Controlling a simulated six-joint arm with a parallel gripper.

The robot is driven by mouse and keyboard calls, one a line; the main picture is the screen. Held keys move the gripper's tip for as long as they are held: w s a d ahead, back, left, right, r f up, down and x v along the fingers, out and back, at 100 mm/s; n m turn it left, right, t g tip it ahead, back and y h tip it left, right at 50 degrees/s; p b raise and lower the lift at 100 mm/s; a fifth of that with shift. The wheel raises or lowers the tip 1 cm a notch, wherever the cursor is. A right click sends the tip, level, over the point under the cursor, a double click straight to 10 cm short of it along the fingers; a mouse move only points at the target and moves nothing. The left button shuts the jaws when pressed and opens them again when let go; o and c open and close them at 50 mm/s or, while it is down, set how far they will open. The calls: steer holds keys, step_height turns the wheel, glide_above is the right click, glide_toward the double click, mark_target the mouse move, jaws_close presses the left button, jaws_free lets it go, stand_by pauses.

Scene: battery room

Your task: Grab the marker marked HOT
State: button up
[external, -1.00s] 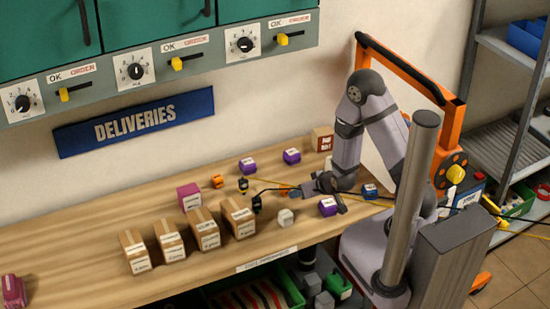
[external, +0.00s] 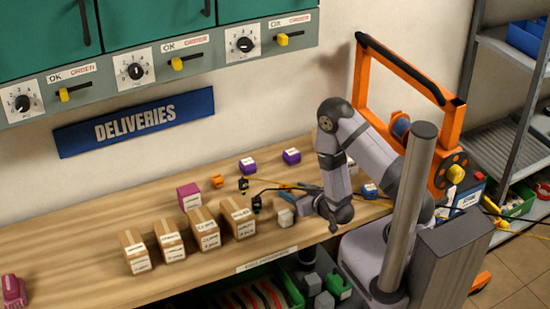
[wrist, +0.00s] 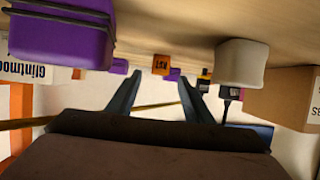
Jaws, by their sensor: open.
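A small orange block (wrist: 161,64) shows in the wrist view, ahead between my fingertips and some way off. Its dark label is small and I cannot read it surely, though it may say HOT. In the external view a small orange object (external: 217,181) lies on the bench beyond the black connectors. My gripper (wrist: 161,77) is open and empty.
A whitish block (wrist: 242,63) is close to my gripper's right in the wrist view; a purple block (wrist: 60,35) is close at left. Cardboard boxes (external: 205,232) stand in a row along the bench. Black connectors (external: 257,204) trail cables. Other purple blocks (external: 248,165) lie behind.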

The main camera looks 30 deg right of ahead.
mark_target(288, 189)
steer(key=shift+b+x, duration=0.95)
steer(key=shift+b, duration=0.25)
steer(key=b+x, duration=0.1)
steer(key=b, duration=0.5)
steer(key=shift+w+f, duration=0.2)
steer(key=shift+f, duration=0.05)
steer(key=shift+w+f+b, duration=0.1)
steer(key=shift+w+b, duration=0.05)
steer(key=shift+b, duration=1)
steer(key=shift+w+f+b, duration=0.1)
steer(key=shift+w+b, duration=0.05)
steer(key=shift+b, duration=0.35)
steer(key=shift+w+a+f+b, duration=0.1)
steer(key=shift+w+b, duration=0.25)
steer(key=shift+b, duration=0.25)
steer(key=shift+w+a+f+b, duration=0.1)
steer(key=shift+w+b, duration=0.25)
steer(key=shift+b, duration=0.2)
steer(key=shift+w, duration=0.2)
steer(key=shift+r, duration=0.1)
steer(key=c, duration=1.1)
